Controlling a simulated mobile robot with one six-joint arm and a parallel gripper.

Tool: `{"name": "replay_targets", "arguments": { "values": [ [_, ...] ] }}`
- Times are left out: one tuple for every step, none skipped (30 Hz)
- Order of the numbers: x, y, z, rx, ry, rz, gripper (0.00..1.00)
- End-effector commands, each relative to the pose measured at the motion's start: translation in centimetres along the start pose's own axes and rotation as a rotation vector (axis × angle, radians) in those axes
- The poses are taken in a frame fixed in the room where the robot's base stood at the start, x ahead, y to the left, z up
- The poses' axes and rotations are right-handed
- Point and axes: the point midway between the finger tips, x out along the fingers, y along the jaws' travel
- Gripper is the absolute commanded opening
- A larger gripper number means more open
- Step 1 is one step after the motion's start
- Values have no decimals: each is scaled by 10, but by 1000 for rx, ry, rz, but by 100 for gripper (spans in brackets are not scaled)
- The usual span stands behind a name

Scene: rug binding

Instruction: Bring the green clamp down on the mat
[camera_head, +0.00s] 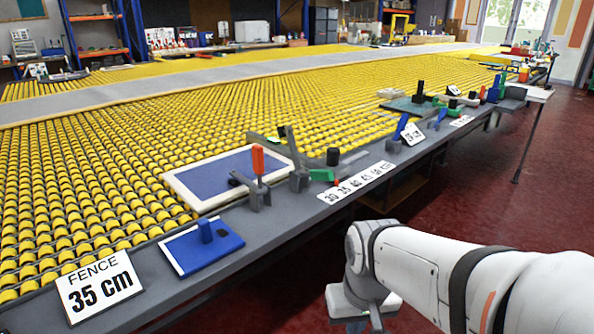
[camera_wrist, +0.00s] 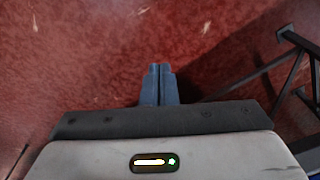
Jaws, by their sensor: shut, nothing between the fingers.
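A blue mat with a pale border (camera_head: 215,178) lies on the near table edge in the head view. A clamp with an upright orange handle (camera_head: 258,160) stands at its front right corner. A green piece (camera_head: 322,175) lies low beside a dark upright clamp (camera_head: 298,165) to the right; I cannot tell if it is the green clamp's handle. Farther along, a dark green mat (camera_head: 405,106) has small green parts near it, too small to tell apart. My gripper (camera_wrist: 159,70) is shut and empty over the red floor in the wrist view, away from the table.
A "FENCE 35 cm" sign (camera_head: 98,287) and a small blue plate with a block (camera_head: 180,250) sit at the near left. A number strip (camera_head: 357,182) and a blue lever (camera_head: 400,127) line the edge. The yellow roller table (camera_head: 90,170) fills the left. Red floor lies right.

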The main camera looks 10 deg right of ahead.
Motion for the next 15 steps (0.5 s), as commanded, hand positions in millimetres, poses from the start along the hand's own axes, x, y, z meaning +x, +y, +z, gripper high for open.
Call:
{"name": "replay_targets", "arguments": {
  "values": [
    [-1, -1, 0, 24, -14, -15, 0],
    [-2, -3, 1, 47, -28, -29, 0],
    [-3, -3, 1, 96, -51, -57, 0],
    [-4, -5, 2, 140, -73, -84, 0],
    [-5, -9, 2, 191, -99, -118, 0],
    [-7, -15, 1, 270, -140, -170, 0],
    [-10, -20, 0, 337, -172, -215, 0],
    [-12, -26, -2, 408, -208, -263, 0],
    [-17, -34, -6, 513, -256, -333, 0],
    [-21, -39, -10, 592, -293, -388, 0],
    [-25, -44, -16, 674, -328, -444, 0],
    [-31, -50, -25, 780, -372, -519, 0],
    [-36, -54, -33, 860, -405, -578, 0],
    [-41, -56, -42, 941, -434, -636, 0],
    [-49, -57, -56, 1047, -471, -716, 0]
  ]
}}
